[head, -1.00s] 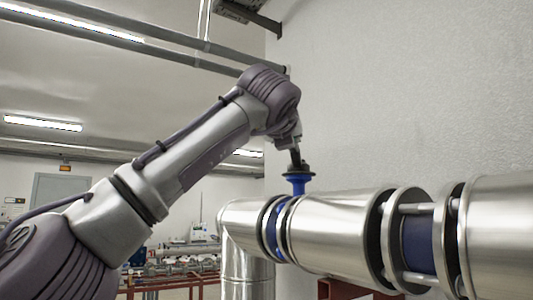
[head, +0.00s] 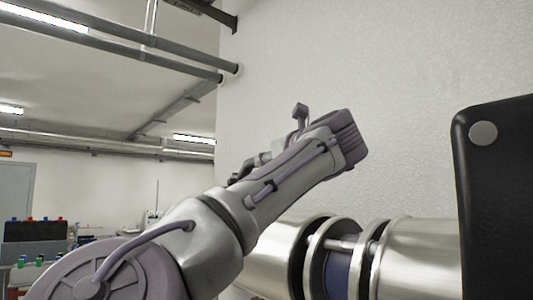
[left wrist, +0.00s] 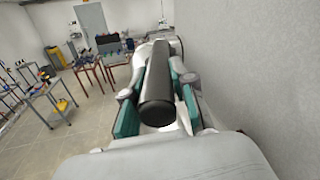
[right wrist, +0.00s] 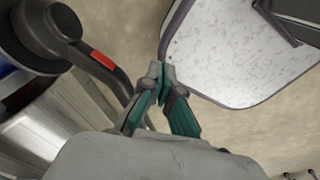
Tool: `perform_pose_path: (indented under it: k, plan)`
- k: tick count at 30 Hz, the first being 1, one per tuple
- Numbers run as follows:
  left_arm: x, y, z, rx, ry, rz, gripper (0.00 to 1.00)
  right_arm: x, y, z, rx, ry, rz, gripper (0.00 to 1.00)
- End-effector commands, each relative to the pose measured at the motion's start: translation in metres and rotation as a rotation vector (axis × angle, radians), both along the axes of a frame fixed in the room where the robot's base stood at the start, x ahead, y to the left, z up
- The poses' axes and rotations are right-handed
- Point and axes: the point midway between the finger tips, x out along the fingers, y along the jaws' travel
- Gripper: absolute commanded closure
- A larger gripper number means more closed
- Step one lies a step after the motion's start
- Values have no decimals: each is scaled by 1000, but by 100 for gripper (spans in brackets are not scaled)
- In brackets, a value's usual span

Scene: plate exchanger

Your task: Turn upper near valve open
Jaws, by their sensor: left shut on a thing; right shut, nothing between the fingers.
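My left gripper (left wrist: 158,88) has its green-padded fingers on both sides of a thick black bar (left wrist: 158,72), shut on it. I cannot see in the left wrist view what the bar is joined to. In the head view my left arm reaches up over the pipe, and its fingers cannot be made out. In the right wrist view a black valve lever (right wrist: 118,78) with a red mark runs from a round black hub at upper left, above a blue part. My right gripper (right wrist: 162,80) is shut and empty, to the right of this lever, apart from it in the picture.
A shiny flanged pipe (head: 420,255) runs along the white wall. A large dark panel (head: 500,190) covers the head view's right edge; I cannot tell what it is. A speckled panel (right wrist: 235,60) lies beyond my right fingers. Tables stand far off in the left wrist view.

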Motion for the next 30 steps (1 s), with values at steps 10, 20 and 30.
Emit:
perform_pose_path:
  k: [10,20,30]
  plan:
    - [-1,0,5,6,-12,-2,71,0,-4,1,-4,0,3,100]
    - [0,0,2,3,-5,-1,49,0,-8,0,-10,0,3,100]
    - [-19,-12,3,4,-5,-4,49,0,-7,0,-9,0,1,100]
